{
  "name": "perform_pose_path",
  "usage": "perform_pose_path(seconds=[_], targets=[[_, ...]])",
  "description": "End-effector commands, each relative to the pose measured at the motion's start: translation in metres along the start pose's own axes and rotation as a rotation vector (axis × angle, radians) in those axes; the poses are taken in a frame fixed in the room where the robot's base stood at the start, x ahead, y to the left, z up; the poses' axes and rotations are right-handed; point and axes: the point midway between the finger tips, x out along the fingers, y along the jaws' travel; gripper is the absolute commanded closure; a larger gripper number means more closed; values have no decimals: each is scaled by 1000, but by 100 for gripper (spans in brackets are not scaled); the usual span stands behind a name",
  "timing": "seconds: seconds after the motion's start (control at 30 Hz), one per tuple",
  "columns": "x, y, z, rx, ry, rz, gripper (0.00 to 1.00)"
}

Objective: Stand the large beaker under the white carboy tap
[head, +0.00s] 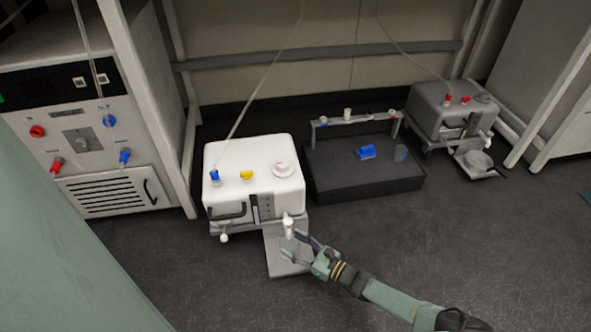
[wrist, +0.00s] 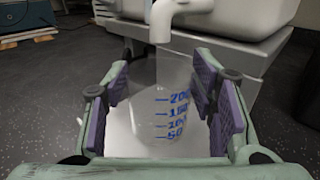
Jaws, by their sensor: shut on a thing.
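In the wrist view the tap (wrist: 165,22) is just above the rim of the clear large beaker (wrist: 172,112), which has blue volume marks. My gripper (head: 297,246) is at the carboy's front, reaching in from the lower right. In the wrist view its purple-padded fingers (wrist: 158,95) are shut on the beaker, one on each side. The beaker looks upright over the plate. I cannot tell whether its base touches the plate.
A black box (head: 365,180) to the right holds a blue item (head: 366,152) and a small clear vessel (head: 400,153). A grey carboy (head: 440,112) stands farther right. A control cabinet (head: 85,150) is at left. The front floor is clear.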

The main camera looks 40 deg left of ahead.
Motion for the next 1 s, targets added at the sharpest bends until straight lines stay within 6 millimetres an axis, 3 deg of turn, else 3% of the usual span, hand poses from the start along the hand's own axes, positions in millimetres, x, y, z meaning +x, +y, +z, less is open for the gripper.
perform_pose_path(seconds=[0.17,0.2,0.53,0.87,1.0], targets=[[0,0,0,0,0,0,76],[0,0,0,0,0,0,48],[0,0,0,0,0,0,26],[-1,0,0,0,0,0,25],[-14,0,0,0,2,-1,25]])
